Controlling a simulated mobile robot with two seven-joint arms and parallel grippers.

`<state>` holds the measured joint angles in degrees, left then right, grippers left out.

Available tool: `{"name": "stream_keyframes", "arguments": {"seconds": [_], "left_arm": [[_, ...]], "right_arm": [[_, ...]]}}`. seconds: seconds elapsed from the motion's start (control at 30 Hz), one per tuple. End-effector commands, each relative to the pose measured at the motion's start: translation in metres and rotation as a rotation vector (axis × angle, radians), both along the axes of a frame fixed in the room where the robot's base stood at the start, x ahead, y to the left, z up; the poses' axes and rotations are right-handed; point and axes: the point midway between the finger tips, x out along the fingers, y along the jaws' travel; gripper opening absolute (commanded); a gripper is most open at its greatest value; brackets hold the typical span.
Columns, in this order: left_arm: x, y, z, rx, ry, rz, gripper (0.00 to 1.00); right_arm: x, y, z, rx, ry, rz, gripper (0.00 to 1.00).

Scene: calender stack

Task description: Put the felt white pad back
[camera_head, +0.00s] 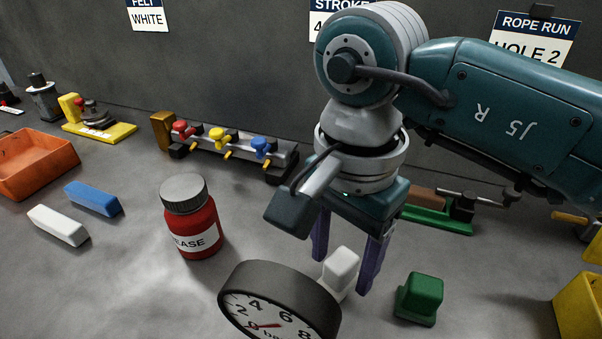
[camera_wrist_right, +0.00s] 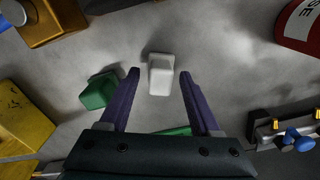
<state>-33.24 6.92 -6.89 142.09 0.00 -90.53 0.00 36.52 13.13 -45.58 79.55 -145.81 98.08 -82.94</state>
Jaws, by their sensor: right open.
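A small white block (camera_head: 341,266) with a raised top stands on the grey table behind the round dial gauge, which hides part of its base. It also shows in the right wrist view (camera_wrist_right: 161,73). My right gripper (camera_head: 342,273) points down above it, open. Its two purple fingers are on either side of the white block, with gaps visible in the wrist view. A white bar (camera_head: 58,225) lies at the left beside a blue bar (camera_head: 94,198). A wall sign (camera_head: 148,17) reads "FELT WHITE". My left gripper is not in view.
The dial gauge (camera_head: 280,302) is close in front of the white block. A green block (camera_head: 420,299) stands to its right. A red jar (camera_head: 190,220), an orange tray (camera_head: 37,160), a valve rack (camera_head: 225,145) and a yellow bin (camera_head: 580,305) stand around. The table between jar and bars is clear.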

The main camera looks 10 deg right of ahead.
Motion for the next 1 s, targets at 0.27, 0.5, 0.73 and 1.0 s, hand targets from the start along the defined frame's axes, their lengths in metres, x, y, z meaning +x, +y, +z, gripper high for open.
{"name": "stream_keyframes", "arguments": {"seconds": [0.27,0.5,0.73,1.0], "left_arm": [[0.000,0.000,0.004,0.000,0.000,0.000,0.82],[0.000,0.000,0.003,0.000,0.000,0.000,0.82],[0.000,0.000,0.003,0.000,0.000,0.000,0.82],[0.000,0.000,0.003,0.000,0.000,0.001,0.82]], "right_arm": [[0.002,0.000,0.059,-0.001,-0.010,0.003,0.64],[0.002,0.000,0.104,0.001,-0.007,0.001,0.64],[0.001,0.000,0.117,-0.001,-0.002,0.000,0.64],[0.001,0.000,0.117,0.000,-0.001,0.000,0.64]]}}
